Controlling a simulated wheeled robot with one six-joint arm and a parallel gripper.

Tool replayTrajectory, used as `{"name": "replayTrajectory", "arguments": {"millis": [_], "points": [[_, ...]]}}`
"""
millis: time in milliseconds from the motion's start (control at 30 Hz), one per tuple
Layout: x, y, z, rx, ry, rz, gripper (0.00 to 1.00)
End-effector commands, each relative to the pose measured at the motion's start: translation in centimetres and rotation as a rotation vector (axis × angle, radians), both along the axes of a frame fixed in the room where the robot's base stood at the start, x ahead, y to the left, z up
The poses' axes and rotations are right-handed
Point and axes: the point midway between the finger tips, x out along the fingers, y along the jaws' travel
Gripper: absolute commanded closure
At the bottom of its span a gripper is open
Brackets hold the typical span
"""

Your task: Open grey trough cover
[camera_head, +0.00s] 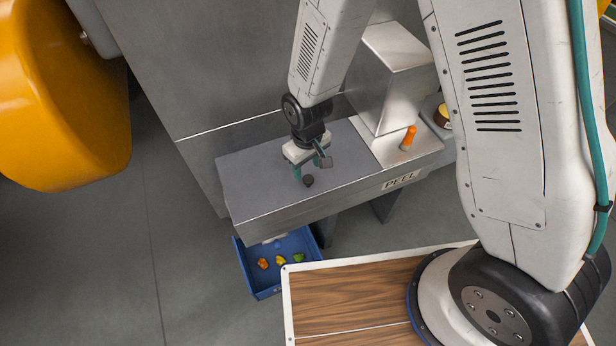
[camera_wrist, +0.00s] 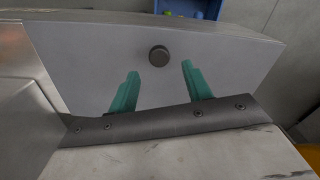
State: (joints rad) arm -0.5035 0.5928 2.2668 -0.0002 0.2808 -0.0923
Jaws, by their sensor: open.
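The grey trough cover (camera_head: 250,172) lies flat and closed on the metal trough marked PEEL (camera_head: 300,213). A dark round knob (camera_head: 308,181) stands on the cover. The cover (camera_wrist: 225,75) and the knob (camera_wrist: 158,56) also show in the wrist view. My gripper (camera_head: 311,168) is over the cover, close to the knob, with its green fingers apart and empty. In the wrist view the knob appears just beyond and between the fingertips of my gripper (camera_wrist: 159,70). I cannot tell the exact height of the fingertips over the cover.
A blue bin (camera_head: 261,279) with several small colored pieces sits below the trough. A metal housing (camera_head: 390,80) and an orange handle (camera_head: 409,138) stand at the trough's right end. A large yellow-orange body (camera_head: 60,100) is at the left.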

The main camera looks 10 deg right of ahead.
Motion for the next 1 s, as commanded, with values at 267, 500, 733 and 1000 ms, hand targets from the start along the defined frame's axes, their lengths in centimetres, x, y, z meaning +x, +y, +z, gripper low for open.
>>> {"name": "replayTrajectory", "arguments": {"millis": [267, 500, 733, 1000], "points": [[-0.1, -0.1, -4.4, -0.003, 0.004, -0.001, 0.51], [0.0, -0.1, -6.0, -0.001, 0.002, -0.001, 0.51], [0.0, -0.1, -6.1, -0.001, 0.001, -0.001, 0.51], [0.0, -0.1, -6.1, -0.001, 0.001, -0.001, 1.0]]}}
